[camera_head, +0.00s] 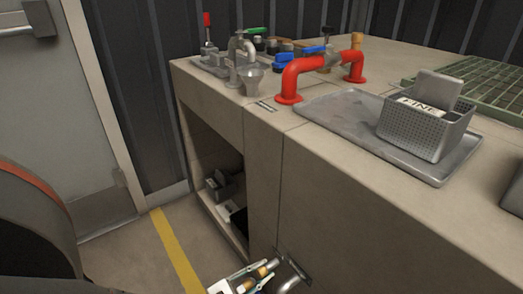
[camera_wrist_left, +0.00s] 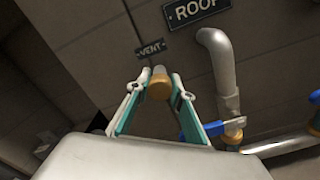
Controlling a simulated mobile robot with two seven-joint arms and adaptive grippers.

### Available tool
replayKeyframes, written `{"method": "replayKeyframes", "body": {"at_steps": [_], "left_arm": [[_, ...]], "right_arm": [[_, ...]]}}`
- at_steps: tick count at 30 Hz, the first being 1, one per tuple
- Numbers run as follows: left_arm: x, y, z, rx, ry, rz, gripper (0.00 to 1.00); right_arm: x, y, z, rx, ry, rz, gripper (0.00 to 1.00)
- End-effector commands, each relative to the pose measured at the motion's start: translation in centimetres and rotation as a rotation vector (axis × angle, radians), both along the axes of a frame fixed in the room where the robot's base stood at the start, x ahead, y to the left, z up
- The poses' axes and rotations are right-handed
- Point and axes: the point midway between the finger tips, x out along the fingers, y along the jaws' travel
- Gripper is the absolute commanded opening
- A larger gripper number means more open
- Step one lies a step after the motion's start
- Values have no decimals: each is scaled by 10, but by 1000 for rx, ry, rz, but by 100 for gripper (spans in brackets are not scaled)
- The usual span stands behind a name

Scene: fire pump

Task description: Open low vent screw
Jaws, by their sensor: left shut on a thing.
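The low vent screw (camera_wrist_left: 159,84) is a small brass-coloured round knob just below the VENT label (camera_wrist_left: 151,48) on the wall in the left wrist view. My left gripper (camera_wrist_left: 160,82) has one fingertip on each side of the knob and is shut on it. In the head view my left gripper (camera_head: 250,278) shows at the bottom edge, low at the front of the bench and beside a grey pipe (camera_head: 291,277); the screw is hard to make out there. My right gripper is not in view.
In the left wrist view, a grey pipe (camera_wrist_left: 222,70) with a blue-handled valve (camera_wrist_left: 196,124) stands close to the right of my gripper, under a ROOF sign (camera_wrist_left: 195,10). On the bench are a red pipe (camera_head: 290,82), a grey tray (camera_head: 345,118) and a perforated basket (camera_head: 425,130).

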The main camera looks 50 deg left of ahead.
Motion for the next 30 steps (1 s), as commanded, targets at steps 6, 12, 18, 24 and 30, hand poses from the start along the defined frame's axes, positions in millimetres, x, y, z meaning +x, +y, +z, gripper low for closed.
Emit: {"method": "replayKeyframes", "body": {"at_steps": [6, 12, 18, 24, 30], "left_arm": [[-1, -1, -1, 0, 2, -1, 0], [-1, 0, -1, 1, 0, -1, 39], [0, 0, 0, 1, 0, -1, 39], [-9, 1, -1, 2, 1, 0, 39], [-43, 3, -2, 1, 5, 0, 39]], "right_arm": [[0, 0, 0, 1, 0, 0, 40], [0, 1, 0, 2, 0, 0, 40], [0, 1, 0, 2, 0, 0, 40], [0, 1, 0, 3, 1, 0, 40], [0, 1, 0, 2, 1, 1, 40]]}}
